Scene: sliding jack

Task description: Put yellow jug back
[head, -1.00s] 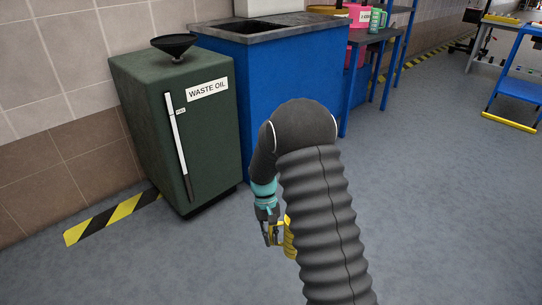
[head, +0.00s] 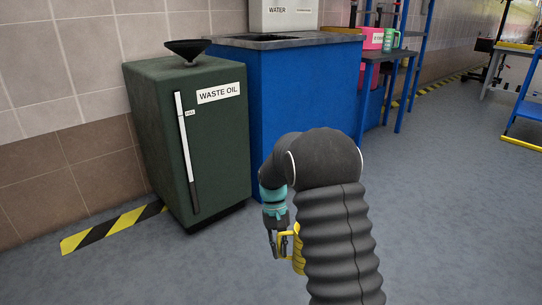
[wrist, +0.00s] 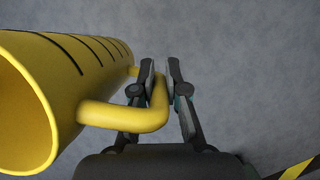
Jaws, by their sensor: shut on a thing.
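The yellow jug (wrist: 62,88) fills the left of the wrist view, with its open mouth toward the camera and dark marks along its side. My gripper (wrist: 160,82) is shut on the jug's handle (wrist: 150,118). In the head view my gripper (head: 278,245) hangs low in front of the blue cabinet, and a part of the yellow jug (head: 298,252) shows beside it. The rest of the jug is hidden behind my arm there. The jug is held above the grey floor.
A green waste oil tank (head: 160,150) with a black funnel (head: 187,50) stands left. A blue cabinet (head: 295,110) stands beside it. A blue shelf (head: 385,55) at the back holds a pink container (head: 371,39) and a green jug (head: 391,39).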

